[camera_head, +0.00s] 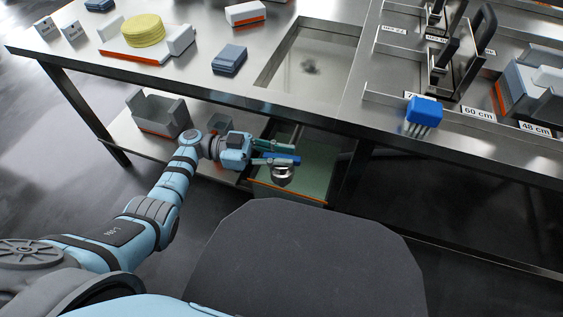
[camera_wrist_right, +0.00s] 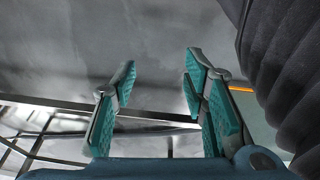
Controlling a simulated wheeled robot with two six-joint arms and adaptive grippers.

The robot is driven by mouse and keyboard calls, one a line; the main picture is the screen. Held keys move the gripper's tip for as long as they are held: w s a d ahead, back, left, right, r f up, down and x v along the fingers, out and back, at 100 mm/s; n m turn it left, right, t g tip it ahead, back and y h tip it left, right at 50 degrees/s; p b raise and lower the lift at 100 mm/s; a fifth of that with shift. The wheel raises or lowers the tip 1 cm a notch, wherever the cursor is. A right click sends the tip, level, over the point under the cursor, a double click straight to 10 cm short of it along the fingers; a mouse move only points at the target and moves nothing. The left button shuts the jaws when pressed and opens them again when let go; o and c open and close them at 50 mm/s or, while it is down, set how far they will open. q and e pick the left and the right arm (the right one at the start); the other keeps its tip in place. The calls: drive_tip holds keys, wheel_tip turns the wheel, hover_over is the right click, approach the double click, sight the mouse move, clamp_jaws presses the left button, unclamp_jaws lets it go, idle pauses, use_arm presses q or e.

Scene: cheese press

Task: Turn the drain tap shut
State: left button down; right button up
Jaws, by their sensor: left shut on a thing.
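The drain tap shows in the head view below the front edge of the steel table, with a blue handle (camera_head: 286,158) and a round metal body (camera_head: 282,175). My left gripper (camera_head: 278,155) has its teal fingers at the blue handle and is shut on it. The fingers partly hide the handle, and its exact angle is hard to tell. My right gripper (camera_wrist_right: 162,100) shows only in the right wrist view. Its teal pads stand wide apart with nothing between them.
A sink (camera_head: 320,60) opens in the steel table above the tap. A grey-green bin (camera_head: 310,170) with an orange edge stands below. A grey tray (camera_head: 158,115) sits on the lower shelf. A yellow cheese (camera_head: 144,31) and a blue brush (camera_head: 424,110) are on the table.

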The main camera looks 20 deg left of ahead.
sight(282, 156)
use_arm(q)
drive_tip(key=shift+m+g+b, duration=0.35)
drive_tip(key=shift+m+g, duration=0.15)
drive_tip(key=shift+g, duration=0.2)
drive_tip(key=shift+m+g, duration=0.5)
drive_tip(key=shift+g, duration=0.3)
use_arm(e)
drive_tip(key=shift+v, duration=1.85)
drive_tip(key=shift+w+a, duration=0.1)
drive_tip(key=shift+w, duration=0.1)
use_arm(q)
drive_tip(key=c, duration=1.6)
unclamp_jaws()
drive_tip(key=shift+o, duration=0.2)
drive_tip(key=shift+r, duration=0.1)
wheel_tip(282, 156, up, 10)
drive_tip(key=shift+f, duration=0.1)
